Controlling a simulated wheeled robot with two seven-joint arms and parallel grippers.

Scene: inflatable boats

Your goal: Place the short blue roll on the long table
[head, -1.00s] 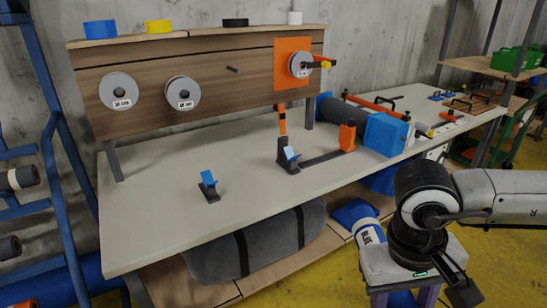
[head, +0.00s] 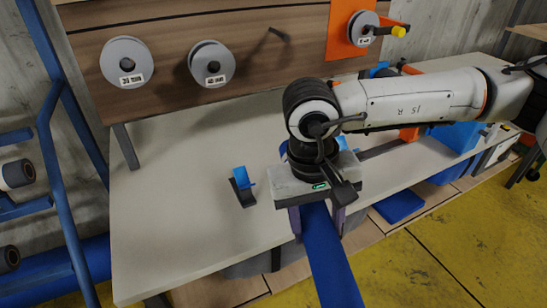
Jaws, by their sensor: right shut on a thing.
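The long table (head: 175,200) has a pale top and runs from the left to the back right. The blue roll (head: 333,262) is in my right gripper (head: 317,217), whose fingers are on either side of it. The roll shows below the gripper and runs down past the bottom edge of the head view. The gripper is over the table's front edge, and its body hides the roll's far part. I cannot tell whether the roll touches the table. My left gripper is not in view.
A small stand with a blue clip (head: 243,186) is on the table left of my gripper. A wooden back panel (head: 165,30) carries grey spools (head: 127,63). A blue rack post (head: 62,150) is at the left. The table's left part is clear.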

